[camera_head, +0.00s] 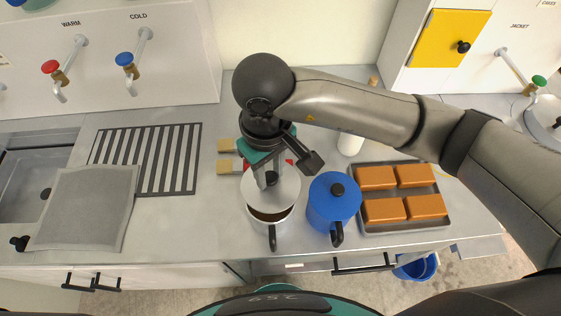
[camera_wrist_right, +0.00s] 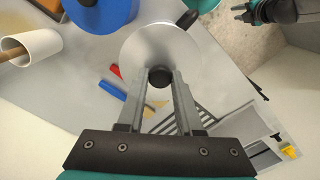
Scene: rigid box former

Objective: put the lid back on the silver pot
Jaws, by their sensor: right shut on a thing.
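The silver pot (camera_head: 268,232) stands on the grey counter with its black handle towards me. Its brownish inside shows along the near side. My right gripper (camera_head: 270,180) points down and is shut on the black knob of the silver lid (camera_head: 285,190). The lid is over the far part of the pot's opening and does not cover the near part. In the right wrist view the lid (camera_wrist_right: 150,45) hangs at the fingertips of the right gripper (camera_wrist_right: 160,78) and hides most of the pot. A small dark gripper at the top right, seemingly my left gripper (camera_wrist_right: 242,12), is too small to read.
A blue lidded pot (camera_head: 333,205) stands close to the right of the silver pot. Right of it is a tray (camera_head: 447,221) with several orange-brown blocks. A white cup (camera_head: 350,144) stands behind. A slatted dark grate (camera_head: 150,150) and a grey mat (camera_head: 85,205) lie left.

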